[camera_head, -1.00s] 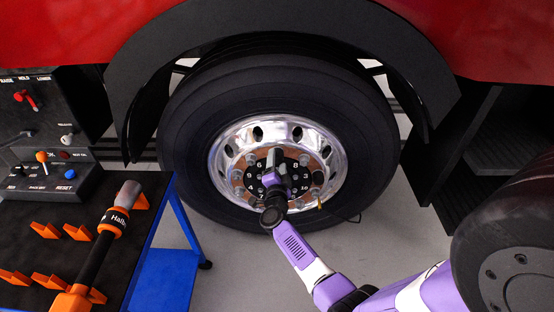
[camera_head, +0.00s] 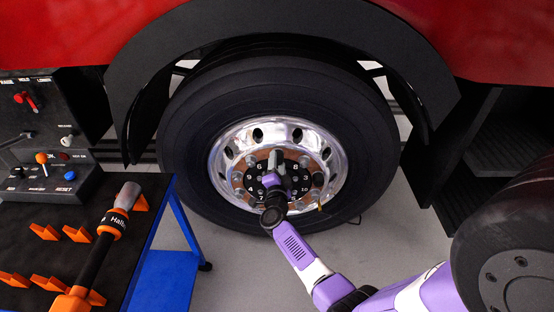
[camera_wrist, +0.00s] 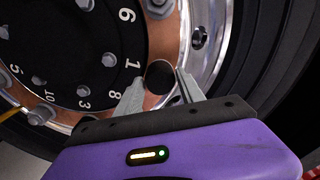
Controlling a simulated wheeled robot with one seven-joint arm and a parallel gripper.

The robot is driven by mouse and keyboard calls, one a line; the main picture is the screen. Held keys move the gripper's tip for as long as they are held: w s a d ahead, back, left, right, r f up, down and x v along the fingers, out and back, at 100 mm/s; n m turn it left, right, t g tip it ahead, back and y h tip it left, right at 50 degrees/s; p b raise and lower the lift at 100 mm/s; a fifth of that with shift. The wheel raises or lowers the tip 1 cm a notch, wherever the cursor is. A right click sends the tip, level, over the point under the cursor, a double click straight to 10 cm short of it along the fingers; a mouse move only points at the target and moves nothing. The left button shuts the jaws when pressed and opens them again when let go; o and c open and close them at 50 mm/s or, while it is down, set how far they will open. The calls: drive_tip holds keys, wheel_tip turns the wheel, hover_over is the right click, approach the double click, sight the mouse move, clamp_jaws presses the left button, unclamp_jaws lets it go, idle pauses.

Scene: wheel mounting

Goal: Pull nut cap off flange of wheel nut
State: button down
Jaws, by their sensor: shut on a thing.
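The wheel (camera_head: 180,140) has a polished rim (camera_head: 325,130) and a dark numbered hub disc (camera_head: 300,172), ringed by silver capped nuts. In the wrist view, several silver nut caps (camera_wrist: 110,60) sit around the numbered disc on the copper-coloured ring. My gripper (camera_wrist: 160,84) is shut on one nut cap (camera_wrist: 159,77), a dark round shape between the two grey fingers, beside the number 1. I cannot tell whether this cap still touches its nut's flange. In the head view, my gripper (camera_head: 275,160) is in front of the hub and hides part of it.
A tool cart (camera_head: 150,235) at the left carries a torque tool (camera_head: 95,255) and orange holders. A control box (camera_head: 50,183) with knobs stands behind it. The black fender (camera_head: 290,22) arches over the tyre. Bare floor (camera_head: 235,270) lies below the wheel.

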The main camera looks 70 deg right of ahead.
drive_tip(key=shift+p+v, duration=0.4)
drive_tip(key=shift+v, duration=0.35)
drive_tip(key=shift+s+a, duration=0.1)
drive_tip(key=shift+a, duration=0.2)
drive_tip(key=shift+p+v, duration=0.5)
drive_tip(key=shift+v, duration=0.25)
drive_tip(key=shift+p+v, duration=1.1)
drive_tip(key=shift+v, duration=1.35)
